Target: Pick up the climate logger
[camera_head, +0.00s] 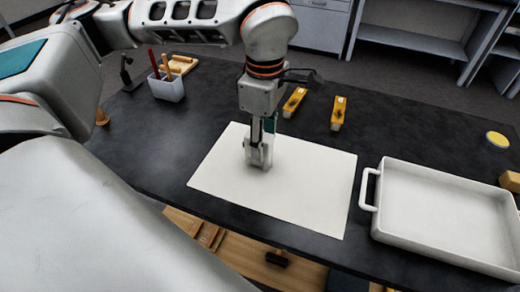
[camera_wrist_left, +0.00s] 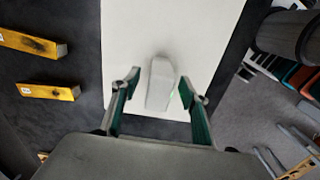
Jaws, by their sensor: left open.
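The climate logger appears to be the pale grey-white, rounded oblong block (camera_wrist_left: 160,84) on the white sheet (camera_wrist_left: 120,30) in the left wrist view. My left gripper (camera_wrist_left: 157,88) is open, with one green-lined finger on each side of the block and a visible gap on both sides. In the head view my left gripper (camera_head: 260,145) points down over the left part of the sheet (camera_head: 310,190). The pale block is hard to separate from the fingertips there. Whether it touches the fingers cannot be told. My right gripper is not in view.
A white tray with a handle (camera_head: 367,190) stands right of the sheet. Two yellow blocks (camera_head: 294,101) (camera_head: 338,113) lie behind it. The dark tabletop (camera_head: 150,145) is clear left of the sheet.

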